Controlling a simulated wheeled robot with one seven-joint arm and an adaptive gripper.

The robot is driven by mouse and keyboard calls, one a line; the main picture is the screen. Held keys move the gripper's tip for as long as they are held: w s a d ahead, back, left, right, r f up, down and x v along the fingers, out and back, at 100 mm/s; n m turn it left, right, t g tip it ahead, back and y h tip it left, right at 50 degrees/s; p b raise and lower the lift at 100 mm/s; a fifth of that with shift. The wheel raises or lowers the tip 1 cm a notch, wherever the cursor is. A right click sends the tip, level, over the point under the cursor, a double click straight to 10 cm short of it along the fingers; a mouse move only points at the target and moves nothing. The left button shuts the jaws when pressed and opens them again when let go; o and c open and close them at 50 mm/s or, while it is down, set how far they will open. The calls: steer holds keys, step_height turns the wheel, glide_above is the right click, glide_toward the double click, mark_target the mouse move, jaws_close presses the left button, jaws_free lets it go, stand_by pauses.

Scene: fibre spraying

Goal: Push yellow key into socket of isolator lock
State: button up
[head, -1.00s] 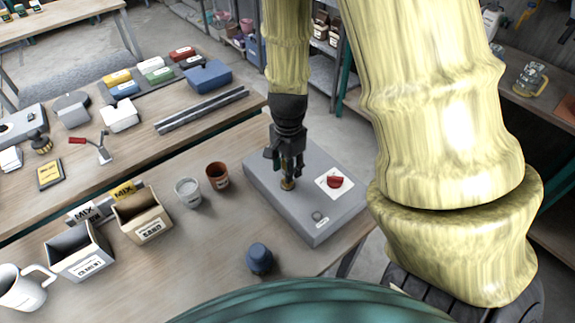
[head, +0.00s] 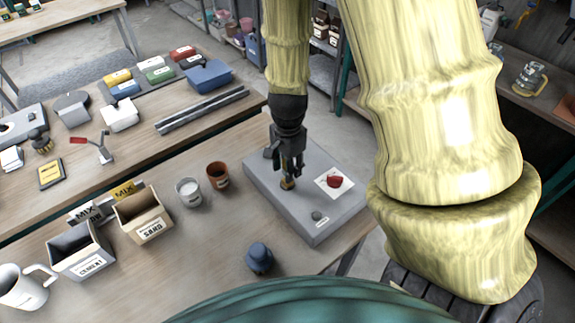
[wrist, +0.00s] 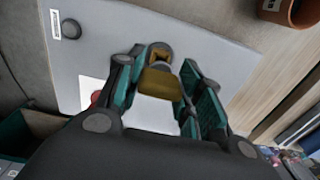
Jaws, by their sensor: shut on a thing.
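The isolator lock is a grey box (head: 262,185) on the near bench, with a red switch (head: 334,181) on a white plate. My gripper (head: 288,172) points down over the box, left of the red switch, shut on the yellow key (wrist: 157,84). In the wrist view the key's wide yellow head lies between the two fingers. In the head view a small brassy piece (head: 287,184) shows under the fingertips, at the box top.
A dark knob (head: 317,216) stands on the box's near part. A brown pot (head: 218,175) and a grey-white cup (head: 189,192) stand left of the box. A blue cup (head: 259,257) stands in front. Open boxes (head: 143,214) are farther left.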

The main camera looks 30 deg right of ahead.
steer(key=shift+f+b, duration=0.65)
steer(key=shift+f, duration=0.9)
steer(key=o, duration=1.1)
steer(key=shift+c, duration=0.2)
steer(key=shift+r, duration=0.1)
steer(key=shift+r, duration=5.95)
steer(key=shift+s+f, duration=0.1)
steer(key=shift+s, duration=0.05)
